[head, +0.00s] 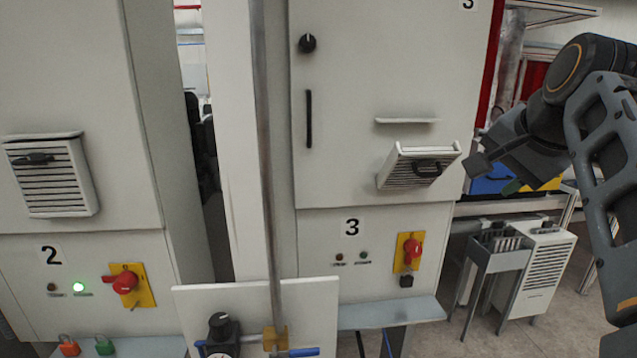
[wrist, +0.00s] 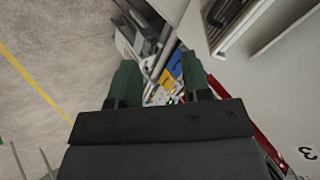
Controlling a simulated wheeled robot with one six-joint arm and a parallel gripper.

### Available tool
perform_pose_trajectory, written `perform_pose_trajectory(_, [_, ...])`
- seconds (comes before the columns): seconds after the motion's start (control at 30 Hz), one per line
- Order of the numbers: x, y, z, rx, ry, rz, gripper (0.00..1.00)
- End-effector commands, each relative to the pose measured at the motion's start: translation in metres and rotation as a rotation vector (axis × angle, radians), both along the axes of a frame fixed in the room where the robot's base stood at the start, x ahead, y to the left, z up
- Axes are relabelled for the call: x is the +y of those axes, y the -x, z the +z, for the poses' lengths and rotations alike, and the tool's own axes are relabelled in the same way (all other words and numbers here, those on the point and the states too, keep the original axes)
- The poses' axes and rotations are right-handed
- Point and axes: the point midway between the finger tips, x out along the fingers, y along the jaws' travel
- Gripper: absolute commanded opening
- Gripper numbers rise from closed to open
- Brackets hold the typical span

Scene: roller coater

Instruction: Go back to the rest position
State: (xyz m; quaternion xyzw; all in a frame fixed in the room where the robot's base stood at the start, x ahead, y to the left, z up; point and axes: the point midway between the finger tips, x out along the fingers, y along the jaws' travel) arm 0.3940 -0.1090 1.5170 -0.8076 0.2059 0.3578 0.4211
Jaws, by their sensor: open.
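My gripper (wrist: 160,85) shows in the wrist view with its two green-tipped fingers apart and nothing between them. In the head view my dark arm comes in from the right, and my gripper (head: 492,168) is to the right of the tilted vent cover (head: 418,168) on cabinet 3 (head: 390,85). I cannot tell from the head view how far it is from the cover.
Cabinet 2 (head: 70,110) stands at the left with a lit green lamp. Red switches on yellow plates (head: 410,252) and a vertical pipe (head: 266,170) stick out in front. A grey stand (head: 492,255) and a white vented unit (head: 540,268) stand at the right. Floor shows at the lower right.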

Motion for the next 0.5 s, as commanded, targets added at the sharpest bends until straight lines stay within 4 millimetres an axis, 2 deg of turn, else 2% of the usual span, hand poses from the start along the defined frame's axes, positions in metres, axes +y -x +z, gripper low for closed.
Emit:
perform_pose_trajectory(0.13, [0.005, -0.007, -0.069, 0.069, 0.136, 0.141, 0.44])
perform_pose_trajectory(0.27, [0.021, -0.001, -0.146, 0.144, 0.275, 0.316, 0.44])
perform_pose_trajectory(0.4, [0.044, 0.02, -0.225, 0.216, 0.393, 0.503, 0.44])
perform_pose_trajectory(0.5, [0.061, 0.041, -0.274, 0.259, 0.447, 0.616, 0.44])
